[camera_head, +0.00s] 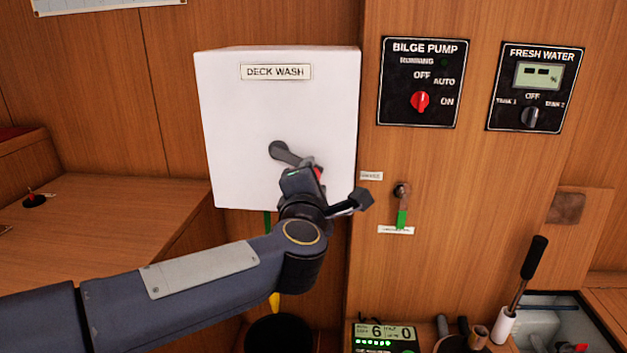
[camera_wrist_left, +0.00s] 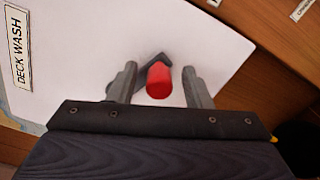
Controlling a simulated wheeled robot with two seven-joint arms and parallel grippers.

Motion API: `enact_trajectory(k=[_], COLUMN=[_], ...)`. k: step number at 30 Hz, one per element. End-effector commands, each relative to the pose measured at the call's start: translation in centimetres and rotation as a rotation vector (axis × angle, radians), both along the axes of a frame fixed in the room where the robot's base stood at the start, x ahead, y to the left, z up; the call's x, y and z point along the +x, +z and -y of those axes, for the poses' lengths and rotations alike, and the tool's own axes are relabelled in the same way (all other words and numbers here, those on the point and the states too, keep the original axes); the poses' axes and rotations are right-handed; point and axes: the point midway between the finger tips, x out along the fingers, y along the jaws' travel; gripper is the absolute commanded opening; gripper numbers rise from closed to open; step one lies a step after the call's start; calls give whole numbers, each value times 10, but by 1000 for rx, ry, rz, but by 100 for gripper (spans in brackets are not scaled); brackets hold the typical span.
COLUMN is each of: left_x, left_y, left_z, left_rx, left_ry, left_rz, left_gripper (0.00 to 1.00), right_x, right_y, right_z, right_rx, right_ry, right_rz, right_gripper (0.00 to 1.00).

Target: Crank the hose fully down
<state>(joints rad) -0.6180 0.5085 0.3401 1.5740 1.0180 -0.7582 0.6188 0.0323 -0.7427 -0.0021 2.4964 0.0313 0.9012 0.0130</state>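The white deck wash box (camera_head: 230,120) is mounted on the wood wall. Its dark crank arm (camera_head: 285,153) points from the hub down and to the right. The crank's red knob (camera_head: 319,173) is partly hidden by my left gripper (camera_head: 312,178). In the left wrist view the red knob (camera_wrist_left: 159,80) sits between the two fingers of my left gripper (camera_wrist_left: 160,84), with a small gap on each side. The fingers are open. A green piece of hose (camera_head: 267,222) shows under the box, and a yellow tip (camera_head: 274,300) hangs lower. My arm hides the part between. My right gripper is not in view.
A dark round bucket (camera_head: 280,335) stands below the yellow tip. A small lever with a green handle (camera_head: 402,210) is right of the box. The bilge pump panel (camera_head: 390,110) and fresh water panel (camera_head: 500,115) are farther right. A wooden counter (camera_head: 100,215) is at left.

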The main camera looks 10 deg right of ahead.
Motion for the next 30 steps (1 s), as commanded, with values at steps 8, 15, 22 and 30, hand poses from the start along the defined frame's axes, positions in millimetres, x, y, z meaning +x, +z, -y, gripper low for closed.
enact_trajectory(k=[8, 15, 22, 30], left_x=[-5, -43, -70, -74], left_y=[1, 3, 1, 0], left_z=[-3, -14, -23, -25], left_rx=[0, 1, 1, -1], left_ry=[1, 0, -1, 0], left_rz=[1, 1, 1, 0], left_gripper=[45, 45, 45, 45], right_x=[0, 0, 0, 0], right_y=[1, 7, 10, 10], right_z=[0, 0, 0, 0], right_rx=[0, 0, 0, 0], right_ry=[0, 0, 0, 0], right_rz=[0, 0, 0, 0], right_gripper=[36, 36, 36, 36])
